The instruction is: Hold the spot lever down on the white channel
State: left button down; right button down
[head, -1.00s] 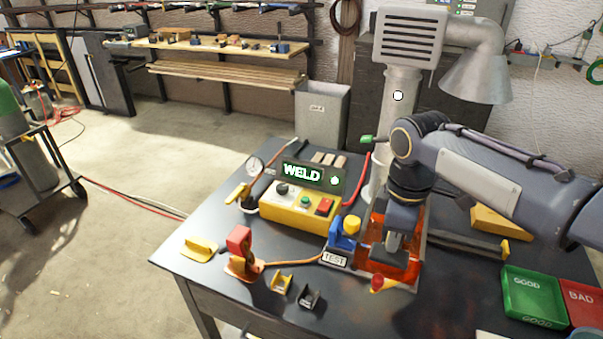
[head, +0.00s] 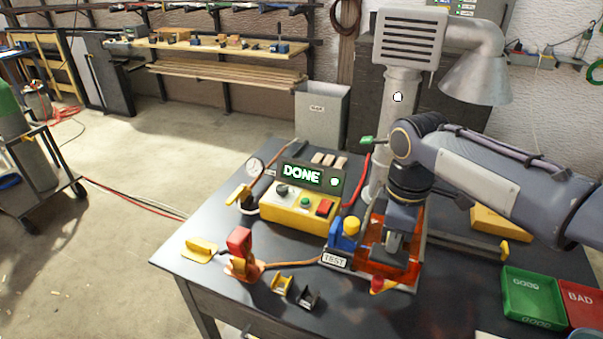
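My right gripper (head: 393,245) reaches down at the orange see-through guard (head: 409,225) near the table's right middle. I cannot make out whether its fingers are open or shut, or whether they touch the spot lever. A red knob (head: 377,284) shows at the guard's front edge; I cannot tell if it belongs to the lever. No white channel can be made out; the gripper and guard hide what lies there. A yellow control box (head: 292,207) stands left of the guard, and its display (head: 302,175) reads DONE. My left gripper is not in view.
A blue tester marked TEST (head: 335,261) stands just left of the guard. Green GOOD (head: 534,300) and red BAD (head: 583,296) trays are at the right.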

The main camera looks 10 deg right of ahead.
notch_tip(320, 180, up, 11)
jog(key=w+d+p, duration=0.1)
jog(key=w+p, duration=0.1)
jog(key=p, duration=0.8)
jog(key=shift+w+d+f, duration=0.15)
jog(key=shift+w+d, duration=0.1)
jog(key=shift+d, duration=0.05)
jog(key=s+a+f+m+t+y, duration=0.2)
jog(key=s+f+m, duration=0.1)
jog(key=s+m, duration=0.3)
jog(key=s+a+f+m+t+y, duration=0.1)
jog(key=s+a+f+m+t, duration=0.1)
jog(key=s+m, duration=0.5)
jog(key=s+f+t, duration=0.1)
jog(key=s, duration=0.3)
jog(key=shift+s+a+t+y, duration=0.2)
jog(key=shift+a+t+y, duration=0.1)
jog(key=shift+y, duration=0.1)
